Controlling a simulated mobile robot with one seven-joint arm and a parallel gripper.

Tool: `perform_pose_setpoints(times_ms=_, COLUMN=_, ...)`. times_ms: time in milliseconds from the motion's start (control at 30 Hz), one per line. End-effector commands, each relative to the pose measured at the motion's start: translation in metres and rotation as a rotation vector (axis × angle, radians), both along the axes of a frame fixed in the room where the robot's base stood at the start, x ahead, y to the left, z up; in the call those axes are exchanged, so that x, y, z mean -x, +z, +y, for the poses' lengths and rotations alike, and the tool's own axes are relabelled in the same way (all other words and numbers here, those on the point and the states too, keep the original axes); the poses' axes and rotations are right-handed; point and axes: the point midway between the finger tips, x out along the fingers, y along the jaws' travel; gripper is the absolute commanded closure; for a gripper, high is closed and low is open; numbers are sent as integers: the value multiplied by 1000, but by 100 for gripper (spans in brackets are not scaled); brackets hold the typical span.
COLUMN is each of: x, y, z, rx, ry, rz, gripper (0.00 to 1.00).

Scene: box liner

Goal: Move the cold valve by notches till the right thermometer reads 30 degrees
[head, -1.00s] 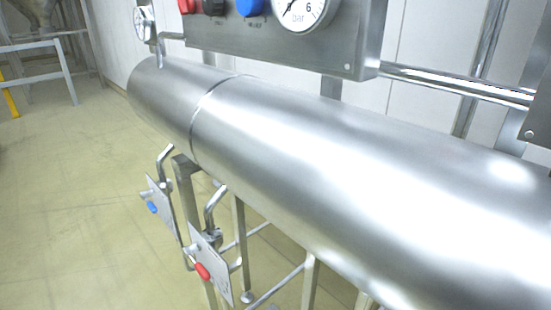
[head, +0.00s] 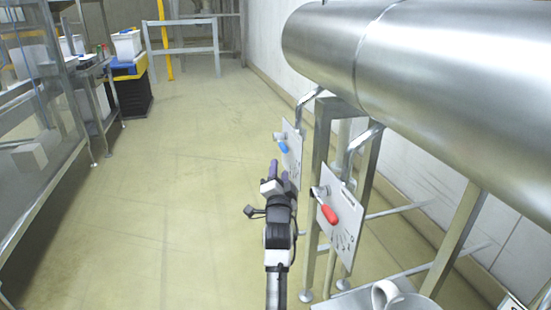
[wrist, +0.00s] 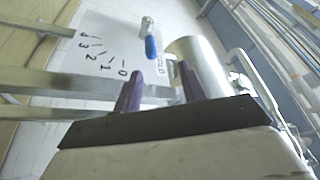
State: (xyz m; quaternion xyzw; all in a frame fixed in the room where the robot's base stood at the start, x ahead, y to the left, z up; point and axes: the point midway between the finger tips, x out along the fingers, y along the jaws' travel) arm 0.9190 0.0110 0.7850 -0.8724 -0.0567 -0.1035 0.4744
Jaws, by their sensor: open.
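The cold valve's blue handle (head: 283,148) sits on a light plate (head: 293,160) below the big steel pipe. In the wrist view the blue handle (wrist: 151,48) hangs from a metal pivot on a plate (wrist: 95,45) marked COLD, with a scale numbered 0 to 4. The handle points toward the side with the 0 and the word COLD; its exact notch is unclear. My gripper (head: 279,170) is open, its purple fingers just in front of the cold plate. In the wrist view my gripper (wrist: 160,85) is apart from the handle and empty. No thermometer is in view.
A second plate with a red handle (head: 329,214) stands close to the right of my gripper. The steel pipe (head: 440,80) runs above on several metal legs. A white mug (head: 400,298) is at the lower right. Shelving (head: 35,150) stands left; the floor between is clear.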

Motion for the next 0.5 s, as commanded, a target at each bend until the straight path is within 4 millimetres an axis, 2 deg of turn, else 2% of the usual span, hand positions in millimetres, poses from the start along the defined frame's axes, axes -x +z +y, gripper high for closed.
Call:
perform_pose_setpoints(times_ms=33, x=-3, y=-10, z=-8, rx=-13, ry=-10, rz=16, gripper=59)
perform_pose_setpoints(times_ms=100, x=-6, y=-13, z=-13, rx=-23, ry=-15, rz=25, gripper=59)
perform_pose_setpoints(times_ms=267, x=-22, y=-8, z=-13, rx=-24, ry=-15, rz=24, gripper=59)
perform_pose_setpoints(times_ms=500, x=-65, y=2, z=-13, rx=-22, ry=-14, rz=24, gripper=59)
